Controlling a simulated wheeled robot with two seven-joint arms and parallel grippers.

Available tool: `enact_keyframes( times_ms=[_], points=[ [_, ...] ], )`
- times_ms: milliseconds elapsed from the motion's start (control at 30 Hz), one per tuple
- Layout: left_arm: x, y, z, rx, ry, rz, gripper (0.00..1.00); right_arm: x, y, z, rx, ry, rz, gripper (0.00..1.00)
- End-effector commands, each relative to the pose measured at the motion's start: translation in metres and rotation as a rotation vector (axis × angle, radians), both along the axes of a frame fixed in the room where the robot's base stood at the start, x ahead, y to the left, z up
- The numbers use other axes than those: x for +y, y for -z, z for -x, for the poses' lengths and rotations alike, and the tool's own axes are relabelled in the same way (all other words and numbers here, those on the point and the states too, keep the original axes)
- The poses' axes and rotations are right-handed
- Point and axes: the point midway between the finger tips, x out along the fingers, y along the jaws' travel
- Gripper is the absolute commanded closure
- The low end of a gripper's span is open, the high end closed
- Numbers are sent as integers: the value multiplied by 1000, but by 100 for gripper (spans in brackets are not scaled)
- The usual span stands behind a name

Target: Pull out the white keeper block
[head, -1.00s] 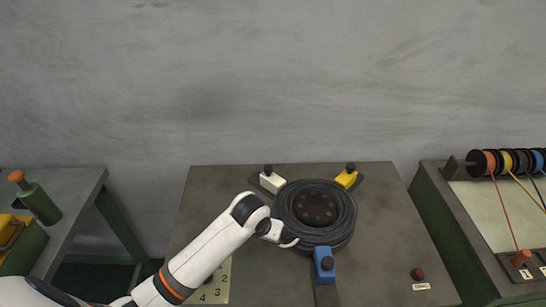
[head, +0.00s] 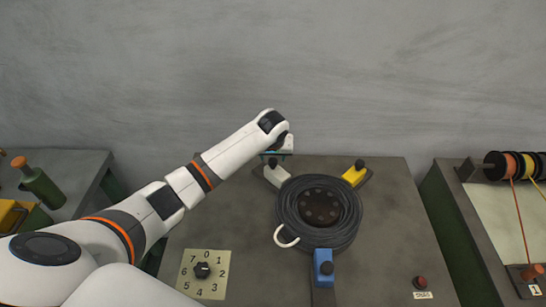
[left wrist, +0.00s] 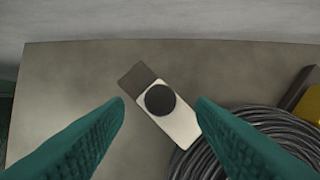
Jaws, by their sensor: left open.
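The white keeper block (head: 277,175) with a black knob stands at the back left of the coil of dark wire (head: 290,215). In the left wrist view the white block (left wrist: 181,127) sits on a dark slide strip (left wrist: 137,79), its black knob (left wrist: 160,100) facing the camera. My left gripper (head: 275,155) is over the block in the head view. In the left wrist view its two green fingers (left wrist: 160,108) are spread on either side of the block, with nothing held between them. My right gripper is not in view.
A yellow block (head: 353,176) and a blue block (head: 323,263) also stand at the coil. A white hook-shaped piece (head: 284,237) lies at the coil's left edge. A numbered dial (head: 203,270) and a red button (head: 420,282) are on the tabletop (head: 385,225).

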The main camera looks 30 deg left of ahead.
Motion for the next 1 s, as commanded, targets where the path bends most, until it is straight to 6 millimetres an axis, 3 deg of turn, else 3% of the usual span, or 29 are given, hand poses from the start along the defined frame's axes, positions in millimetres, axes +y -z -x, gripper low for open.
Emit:
enact_keyframes(
  times_ms=[200, 600, 900, 1000],
  points=[
    [4, 25, -10, 1, 0, 0, 49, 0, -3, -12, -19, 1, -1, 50],
    [5, 31, -12, -1, 1, 0, 51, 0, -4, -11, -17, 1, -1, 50],
    [5, 31, -11, -1, 1, 0, 100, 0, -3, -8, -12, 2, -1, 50],
    [5, 31, -11, -1, 1, 0, 100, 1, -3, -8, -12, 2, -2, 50]
  ],
)
